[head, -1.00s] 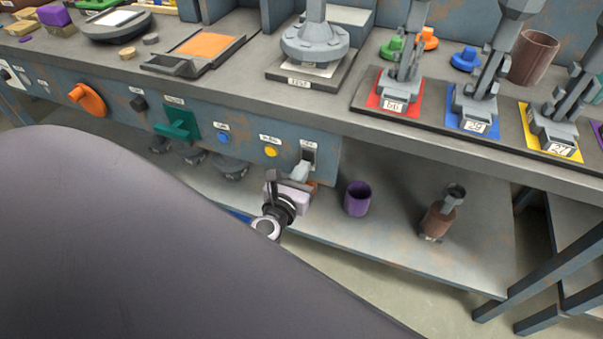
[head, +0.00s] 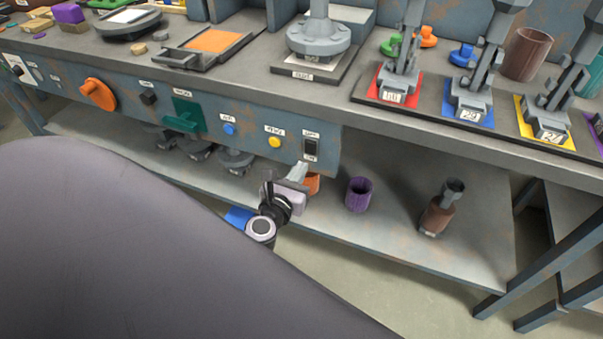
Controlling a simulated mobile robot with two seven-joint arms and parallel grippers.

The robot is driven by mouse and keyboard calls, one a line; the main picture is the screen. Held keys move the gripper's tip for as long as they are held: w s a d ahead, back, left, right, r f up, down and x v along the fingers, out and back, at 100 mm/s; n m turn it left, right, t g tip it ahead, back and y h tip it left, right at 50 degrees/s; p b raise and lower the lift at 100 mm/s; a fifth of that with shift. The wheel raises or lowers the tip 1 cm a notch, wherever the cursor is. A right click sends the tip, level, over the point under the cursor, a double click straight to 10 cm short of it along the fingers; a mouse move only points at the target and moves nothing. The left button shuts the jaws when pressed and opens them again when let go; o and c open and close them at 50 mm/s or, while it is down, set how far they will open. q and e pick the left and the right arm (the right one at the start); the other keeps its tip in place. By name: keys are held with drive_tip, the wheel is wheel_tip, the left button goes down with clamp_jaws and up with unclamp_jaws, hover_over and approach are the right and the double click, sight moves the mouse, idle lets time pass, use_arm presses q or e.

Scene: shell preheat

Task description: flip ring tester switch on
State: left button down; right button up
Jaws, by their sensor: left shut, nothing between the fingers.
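A black rocker switch (head: 311,147) sits in the right end of the blue-grey front panel, with small white labels above and below it. The labels are too small to read, and I cannot tell which way the rocker is tipped. My left gripper (head: 300,169) is shut and empty, just below and slightly left of the switch. Its fingertips point up toward the panel and look apart from the switch. My right gripper is not in view.
The panel (head: 200,146) also carries a yellow button (head: 274,142), a blue button (head: 229,129), a green lever (head: 184,121) and an orange knob (head: 98,94). Below, a purple cup (head: 358,194) and a brown bottle-like item (head: 437,216) stand on the lower shelf (head: 390,240).

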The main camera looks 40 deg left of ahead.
use_arm(q)
drive_tip(key=f+b+v, duration=0.1)
drive_tip(key=f+v, duration=0.1)
drive_tip(key=v, duration=0.8)
drive_tip(key=shift+s+b, duration=0.25)
drive_tip(key=shift+b, duration=0.05)
drive_tip(key=shift+d, duration=0.1)
drive_tip(key=s+d+f+n+g+h, duration=0.3)
drive_tip(key=s+d+n, duration=0.15)
drive_tip(key=n, duration=1.15)
drive_tip(key=s+d+f+n+g+h, duration=0.35)
drive_tip(key=d+n, duration=0.25)
drive_tip(key=n, duration=1)
wheel_tip(320, 180, up, 14)
drive_tip(key=s+a+m+p, duration=0.1)
drive_tip(key=p, duration=1.6)
drive_tip(key=shift+s, duration=0.2)
